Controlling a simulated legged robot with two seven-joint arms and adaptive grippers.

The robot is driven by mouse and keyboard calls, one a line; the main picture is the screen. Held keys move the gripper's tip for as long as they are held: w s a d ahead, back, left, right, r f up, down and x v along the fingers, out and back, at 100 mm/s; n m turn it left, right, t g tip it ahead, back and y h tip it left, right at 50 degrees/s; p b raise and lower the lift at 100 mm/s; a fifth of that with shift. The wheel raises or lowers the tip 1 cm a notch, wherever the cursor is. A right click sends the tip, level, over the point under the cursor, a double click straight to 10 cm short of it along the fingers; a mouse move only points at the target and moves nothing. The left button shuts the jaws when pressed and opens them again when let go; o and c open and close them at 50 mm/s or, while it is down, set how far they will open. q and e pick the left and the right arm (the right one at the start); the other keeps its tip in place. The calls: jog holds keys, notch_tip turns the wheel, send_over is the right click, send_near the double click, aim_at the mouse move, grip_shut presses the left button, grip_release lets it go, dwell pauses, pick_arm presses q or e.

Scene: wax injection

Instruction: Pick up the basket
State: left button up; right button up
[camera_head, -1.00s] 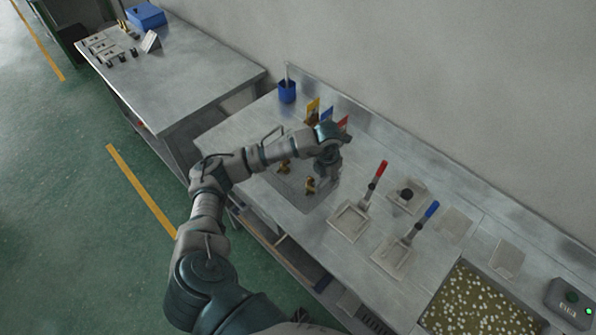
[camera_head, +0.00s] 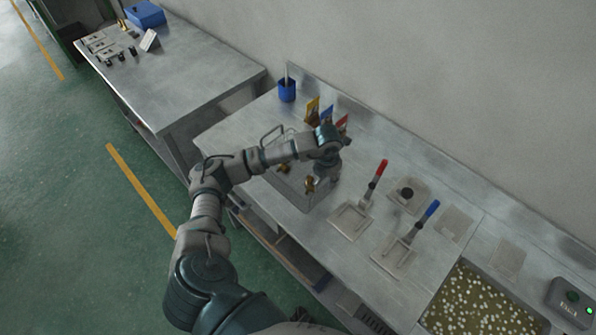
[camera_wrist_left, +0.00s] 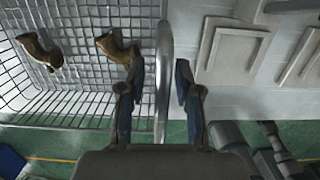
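The wire basket (camera_head: 300,197) sits on the metal bench, partly hidden under my left forearm in the head view. It holds brass-coloured curved pieces (camera_wrist_left: 118,47). One raised handle (camera_head: 272,132) shows behind my forearm. In the left wrist view the basket's wire mesh (camera_wrist_left: 85,70) fills the upper left. Its near handle (camera_wrist_left: 163,75) stands between the two fingers of my left gripper (camera_wrist_left: 158,88). The fingers are apart, with a small gap visible on each side of the handle. In the head view my left gripper (camera_head: 323,174) is over the basket's right side. My right gripper is not in view.
Square trays with a red-handled tool (camera_head: 379,172) and a blue-handled tool (camera_head: 428,213) lie just right of the basket. A pellet-filled basin (camera_head: 480,305) is at lower right.

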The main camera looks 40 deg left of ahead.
pick_arm(q)
grip_shut()
jog(key=shift+r, duration=0.2)
